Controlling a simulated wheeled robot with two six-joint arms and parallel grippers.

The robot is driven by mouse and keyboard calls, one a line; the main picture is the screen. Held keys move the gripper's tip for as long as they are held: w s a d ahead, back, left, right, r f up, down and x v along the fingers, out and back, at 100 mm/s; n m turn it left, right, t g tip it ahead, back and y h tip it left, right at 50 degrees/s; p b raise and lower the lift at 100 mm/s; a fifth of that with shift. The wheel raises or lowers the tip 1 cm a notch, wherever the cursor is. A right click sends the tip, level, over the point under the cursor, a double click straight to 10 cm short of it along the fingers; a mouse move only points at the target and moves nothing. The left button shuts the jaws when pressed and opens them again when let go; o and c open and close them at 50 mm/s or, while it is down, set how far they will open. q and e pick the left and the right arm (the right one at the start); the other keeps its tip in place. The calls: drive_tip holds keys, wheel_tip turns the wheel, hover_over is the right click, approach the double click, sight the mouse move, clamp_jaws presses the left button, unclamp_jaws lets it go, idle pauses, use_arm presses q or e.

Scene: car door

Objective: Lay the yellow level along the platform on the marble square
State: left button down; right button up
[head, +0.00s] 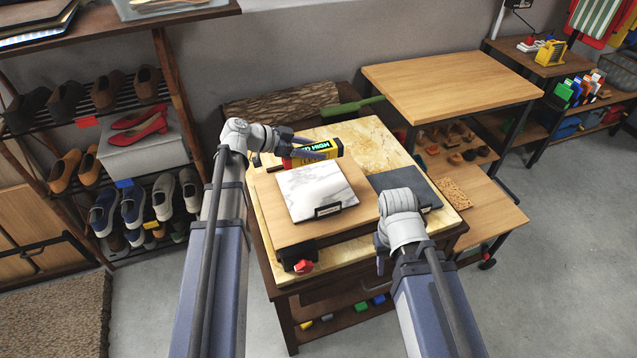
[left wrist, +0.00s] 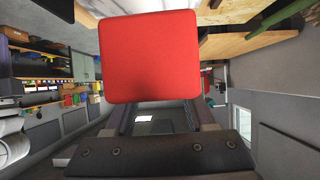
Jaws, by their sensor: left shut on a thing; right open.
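The yellow level (head: 329,149), with a black label and a red part, is at the back edge of the wooden platform (head: 268,205), behind the marble square (head: 316,187). My left gripper (head: 306,150) is shut on it. I cannot tell whether the level touches the surface below. In the left wrist view a red face of the held level (left wrist: 150,57) fills the space in front of the fingers. The white marble square lies on the platform with a black clip at its front edge. My right gripper (head: 382,263) points down at the platform's front right, open; its fingers barely show.
A dark slate square (head: 407,187) lies right of the platform. A clamp with a red knob (head: 303,266) sits at the platform's front edge. A log (head: 280,102) and a green-handled tool (head: 358,105) lie behind. A wooden table (head: 450,80) stands at the back right.

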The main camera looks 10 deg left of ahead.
sight(313, 183)
use_arm(q)
drive_tip(key=shift+f+b, duration=4.85)
drive_tip(key=shift+f, duration=0.2)
drive_tip(key=shift+r, duration=0.15)
drive_tip(key=shift+c, duration=1.2)
unclamp_jaws()
drive_tip(key=p+v, duration=0.5)
drive_tip(key=v, duration=0.6)
drive_tip(key=shift+p, duration=0.35)
drive_tip(key=shift+s+a+r, duration=0.2)
drive_tip(key=shift+s+a, duration=0.05)
drive_tip(key=shift+a, duration=0.15)
